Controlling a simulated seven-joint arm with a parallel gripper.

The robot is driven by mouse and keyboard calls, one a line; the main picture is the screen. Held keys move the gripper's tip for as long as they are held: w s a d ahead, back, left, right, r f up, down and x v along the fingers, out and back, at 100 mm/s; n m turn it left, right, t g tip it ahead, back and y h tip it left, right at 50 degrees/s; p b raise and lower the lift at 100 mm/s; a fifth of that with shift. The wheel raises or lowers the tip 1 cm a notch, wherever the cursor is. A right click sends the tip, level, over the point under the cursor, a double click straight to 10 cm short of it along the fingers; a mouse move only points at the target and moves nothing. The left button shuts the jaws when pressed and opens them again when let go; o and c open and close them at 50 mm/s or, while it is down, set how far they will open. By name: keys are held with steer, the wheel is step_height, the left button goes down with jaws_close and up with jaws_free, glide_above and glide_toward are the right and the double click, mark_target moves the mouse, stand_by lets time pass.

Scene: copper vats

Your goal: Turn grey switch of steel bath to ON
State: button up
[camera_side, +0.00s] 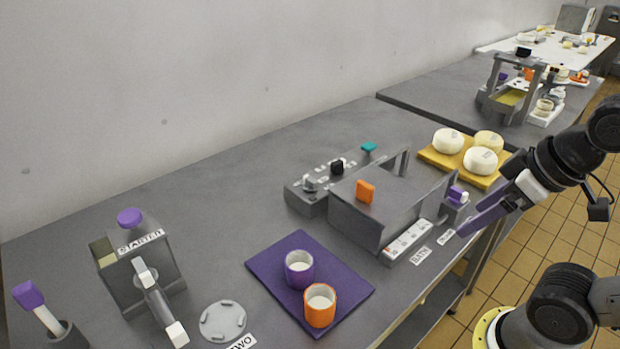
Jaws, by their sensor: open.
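The steel bath (385,200) is a grey box near the middle of the bench, with an orange handle (365,191) on its lid. A pale strip of small controls (407,238) runs along its front. A grey control box (306,199) behind it carries a black knob (337,166) and a pale grey lever-like part (311,182). Which part is the grey switch, and its setting, I cannot tell. My gripper (469,219) has purple fingers, open and empty, to the right of the bath near the bench's front edge. It appears apart from the bath.
A purple-and-white part (457,195) sits between the bath and my gripper. Cheeses stand on a yellow board (432,155) behind. A purple mat (268,271) with two cups lies at front left, beside the STARTER unit (140,275).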

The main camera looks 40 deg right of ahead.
steer(key=w+r+n+g, duration=0.1)
steer(key=w+r+n, duration=1.1)
steer(key=w+r, duration=0.25)
steer(key=n+g, duration=0.4)
steer(key=n, duration=0.1)
glide_above(310, 178)
step_height(310, 178, down, 14)
step_height(310, 178, down, 14)
steer(key=shift+s+f, duration=0.1)
